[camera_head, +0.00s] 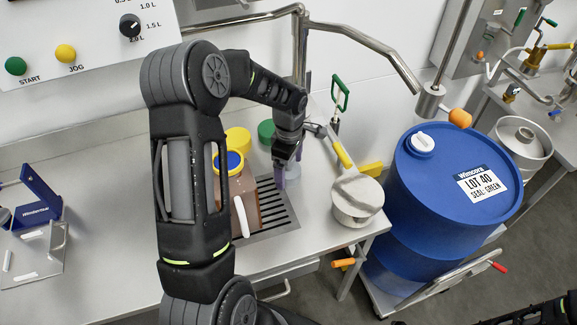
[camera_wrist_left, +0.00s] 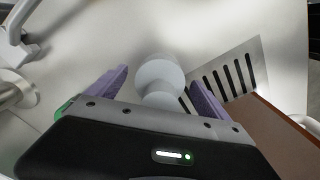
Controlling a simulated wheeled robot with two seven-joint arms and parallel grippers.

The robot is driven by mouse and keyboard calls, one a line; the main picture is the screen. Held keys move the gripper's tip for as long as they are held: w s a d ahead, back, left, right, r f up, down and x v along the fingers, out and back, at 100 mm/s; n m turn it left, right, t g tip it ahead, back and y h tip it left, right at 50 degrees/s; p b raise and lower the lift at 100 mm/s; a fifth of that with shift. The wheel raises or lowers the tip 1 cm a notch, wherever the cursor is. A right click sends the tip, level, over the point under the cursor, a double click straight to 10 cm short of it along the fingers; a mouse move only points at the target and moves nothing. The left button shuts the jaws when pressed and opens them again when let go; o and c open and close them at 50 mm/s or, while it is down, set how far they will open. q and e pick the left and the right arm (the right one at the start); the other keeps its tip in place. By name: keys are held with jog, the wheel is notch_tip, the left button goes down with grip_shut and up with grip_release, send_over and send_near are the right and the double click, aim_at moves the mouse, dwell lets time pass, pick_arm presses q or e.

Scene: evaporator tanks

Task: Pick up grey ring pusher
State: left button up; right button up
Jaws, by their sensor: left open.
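The grey ring pusher (camera_wrist_left: 160,75) appears to be the pale grey piece with a rounded top in the left wrist view. It stands between my left gripper's two purple fingers, with a visible gap on each side. In the head view only a pale part (camera_head: 293,171) shows, beside the gripper at the back of the slotted drain. My left gripper (camera_head: 287,168) is open and points down there; it also shows in the left wrist view (camera_wrist_left: 159,79). The pusher's lower part is hidden. My right gripper is out of view.
A brown container (camera_head: 243,208) with a blue-and-yellow lid stands left of the drain grate (camera_head: 278,212). Yellow and green lids (camera_head: 266,131) are behind. A round pale pot (camera_head: 357,200) is right, beside a blue drum (camera_head: 420,215).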

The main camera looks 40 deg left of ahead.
pick_arm(q)
jog(key=shift+c, duration=0.3)
jog(key=c, duration=1.5)
jog(key=shift+r, duration=0.1)
notch_tip(320, 180, up, 9)
jog(key=shift+f+b, duration=0.1)
jog(key=shift+b, duration=0.35)
jog(key=shift+r, duration=0.55)
